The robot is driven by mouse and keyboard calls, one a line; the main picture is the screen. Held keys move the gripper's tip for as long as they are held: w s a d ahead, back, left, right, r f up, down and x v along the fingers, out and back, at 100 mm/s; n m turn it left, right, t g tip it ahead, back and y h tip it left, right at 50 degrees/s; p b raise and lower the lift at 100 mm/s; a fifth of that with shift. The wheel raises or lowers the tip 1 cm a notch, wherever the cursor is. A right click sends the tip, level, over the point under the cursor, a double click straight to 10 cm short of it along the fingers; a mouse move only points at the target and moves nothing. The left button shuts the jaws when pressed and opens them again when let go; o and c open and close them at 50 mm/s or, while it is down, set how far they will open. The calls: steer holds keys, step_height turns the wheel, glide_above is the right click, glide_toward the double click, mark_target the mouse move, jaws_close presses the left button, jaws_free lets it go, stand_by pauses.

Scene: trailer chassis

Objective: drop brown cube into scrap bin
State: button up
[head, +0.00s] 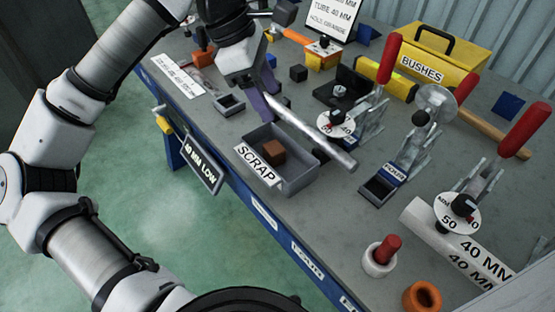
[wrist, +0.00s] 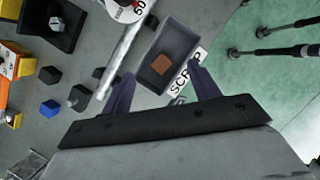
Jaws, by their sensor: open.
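The brown cube (head: 273,151) lies inside the grey scrap bin (head: 301,183), near its left end, on the workbench. The bin has a white "SCRAP" label on its front. In the wrist view the cube (wrist: 161,64) also rests within the bin (wrist: 182,39), beyond my fingertips. My gripper (head: 262,100) is above the bench, behind and left of the bin, apart from the cube. In the wrist view its two dark purple fingers (wrist: 158,82) are spread wide with nothing between them.
A metal tube (head: 318,138) lies close behind the bin. Clamps with red handles (head: 390,58) and a yellow "BUSHES" box (head: 440,58) stand further back. A small grey tray (head: 229,104) sits to the left. The bench's blue front edge borders green floor.

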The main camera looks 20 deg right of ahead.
steer(key=v, duration=0.9)
